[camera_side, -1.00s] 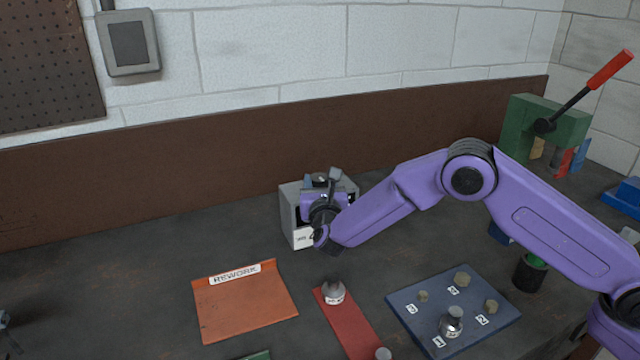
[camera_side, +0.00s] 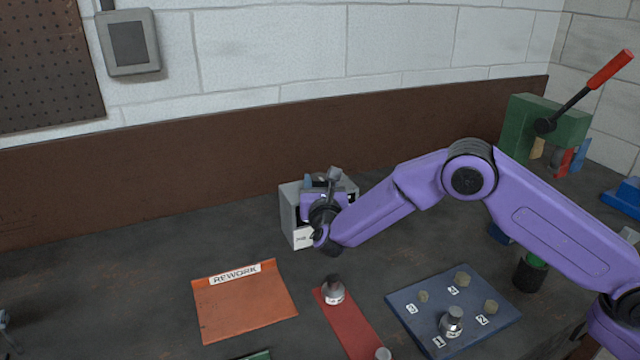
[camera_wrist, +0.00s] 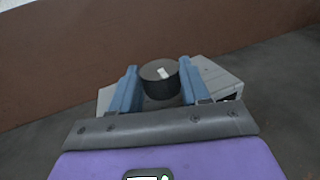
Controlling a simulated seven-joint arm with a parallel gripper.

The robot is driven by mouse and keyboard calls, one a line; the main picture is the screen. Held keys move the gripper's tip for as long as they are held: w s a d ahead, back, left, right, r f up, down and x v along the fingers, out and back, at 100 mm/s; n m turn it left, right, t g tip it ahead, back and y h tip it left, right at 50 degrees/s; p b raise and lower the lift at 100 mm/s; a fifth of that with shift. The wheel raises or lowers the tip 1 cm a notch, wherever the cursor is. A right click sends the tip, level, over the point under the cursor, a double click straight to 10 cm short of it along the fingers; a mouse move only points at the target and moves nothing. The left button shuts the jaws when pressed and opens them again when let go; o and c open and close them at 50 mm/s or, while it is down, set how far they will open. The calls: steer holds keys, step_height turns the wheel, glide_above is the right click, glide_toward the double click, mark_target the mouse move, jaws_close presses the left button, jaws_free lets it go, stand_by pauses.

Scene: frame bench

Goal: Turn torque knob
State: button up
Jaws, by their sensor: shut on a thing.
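The torque knob (camera_wrist: 160,78) is a dark round knob with a pale mark on its top face. It stands on a grey box (camera_side: 288,212), which also shows in the wrist view (camera_wrist: 218,78). My gripper (camera_wrist: 158,88) has its blue fingers on either side of the knob and is shut on it.
An orange REWORK tray (camera_side: 245,310), a red strip (camera_side: 352,325) with a bottle-like part (camera_side: 334,292), and a blue numbered board (camera_side: 410,312) lie in front. A green press (camera_side: 520,125) with a red-handled lever stands at right.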

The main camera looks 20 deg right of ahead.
steer(key=o, duration=1)
steer(key=shift+o, duration=0.2)
steer(key=shift+s, duration=0.1)
steer(key=v, duration=1.7)
steer(key=shift+s, duration=0.15)
steer(key=shift+a, duration=0.1)
